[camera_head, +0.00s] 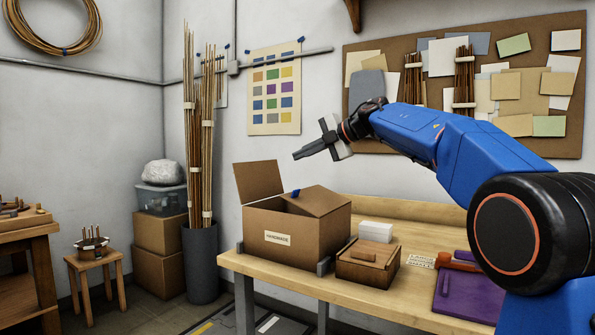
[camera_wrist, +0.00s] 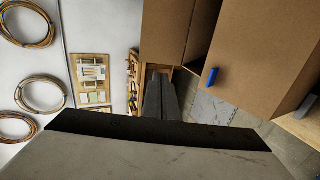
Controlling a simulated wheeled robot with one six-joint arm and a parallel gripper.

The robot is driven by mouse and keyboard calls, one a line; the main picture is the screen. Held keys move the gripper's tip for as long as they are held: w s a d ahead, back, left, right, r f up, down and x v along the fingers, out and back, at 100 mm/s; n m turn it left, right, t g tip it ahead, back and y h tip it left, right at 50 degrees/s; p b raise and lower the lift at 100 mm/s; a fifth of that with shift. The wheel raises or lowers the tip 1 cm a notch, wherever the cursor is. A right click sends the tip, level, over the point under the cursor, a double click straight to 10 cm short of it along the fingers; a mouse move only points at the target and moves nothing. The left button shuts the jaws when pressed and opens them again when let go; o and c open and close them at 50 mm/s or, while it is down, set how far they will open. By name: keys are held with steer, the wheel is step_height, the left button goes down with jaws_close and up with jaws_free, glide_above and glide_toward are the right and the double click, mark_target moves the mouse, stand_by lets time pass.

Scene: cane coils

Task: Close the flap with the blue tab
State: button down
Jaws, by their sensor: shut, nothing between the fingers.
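An open cardboard box (camera_head: 308,251) with a pale label stands on the wooden workbench. One flap (camera_head: 259,181) stands up, tilted outward, at its left side. The flap with the blue tab (camera_head: 322,199) slopes over the right part of the opening, partly lowered. Its blue tab (camera_head: 296,193) sits at the free edge; the tab also shows in the wrist view (camera_wrist: 210,77). My gripper (camera_head: 296,156) is shut and empty, above the box and apart from it, fingers pointing left. In the wrist view its fingers (camera_wrist: 158,78) lie left of the tab. The box's inside is mostly hidden.
A small wooden box (camera_head: 368,263), a white block (camera_head: 376,231) and a purple cloth (camera_head: 468,291) lie on the workbench (camera_head: 407,308) right of the carton. A grey bin (camera_head: 200,262) of tall canes stands left of the bench.

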step_height(320, 180, up, 4)
steer(key=d, duration=0.1)
steer(key=s+d+f+m, duration=0.5)
steer(key=s+d+m, duration=0.25)
steer(key=m, duration=1.05)
glide_toward(297, 191)
steer(key=w+a+r, duration=0.3)
steer(key=a, duration=0.1)
steer(key=f, duration=0.3)
steer(key=shift+w+a, duration=0.2)
steer(key=shift+a, duration=0.2)
steer(key=shift+w+a+f, duration=0.15)
steer(key=shift+f, duration=0.45)
steer(key=f, duration=0.1)
steer(key=w+a+f, duration=0.1)
steer(key=a+f, duration=0.1)
steer(key=shift+w+a, duration=0.15)
steer(key=shift+w, duration=0.2)
steer(key=shift+r, duration=0.1)
